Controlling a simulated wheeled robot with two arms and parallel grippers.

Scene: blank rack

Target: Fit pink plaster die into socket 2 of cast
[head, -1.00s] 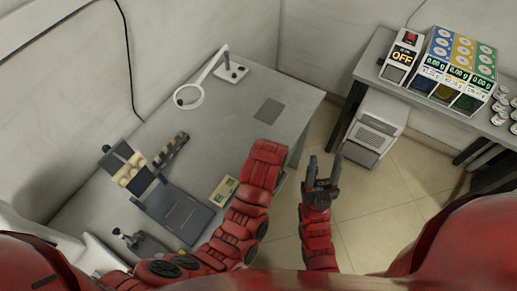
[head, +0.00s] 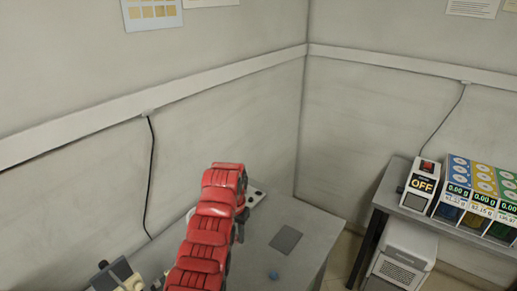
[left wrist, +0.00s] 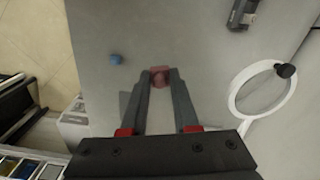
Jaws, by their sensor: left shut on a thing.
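My left gripper (left wrist: 160,75) is shut on the pink plaster die (left wrist: 159,79), which sits between the fingertips over the grey bench in the left wrist view. The fingers partly cover the die. In the head view my red left forearm hides most of the gripper, and the die does not show. The cream cast (head: 133,284) in its dark holder is cut off at the bottom left edge of the head view. Its sockets cannot be made out. My right gripper is out of view.
A small blue piece (left wrist: 116,59) lies on the bench, also in the head view (head: 273,275). A white ring magnifier (left wrist: 232,98) stands beside the gripper. A dark grey pad (head: 286,240) lies near the bench's right end. A side table holds an OFF unit (head: 419,186).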

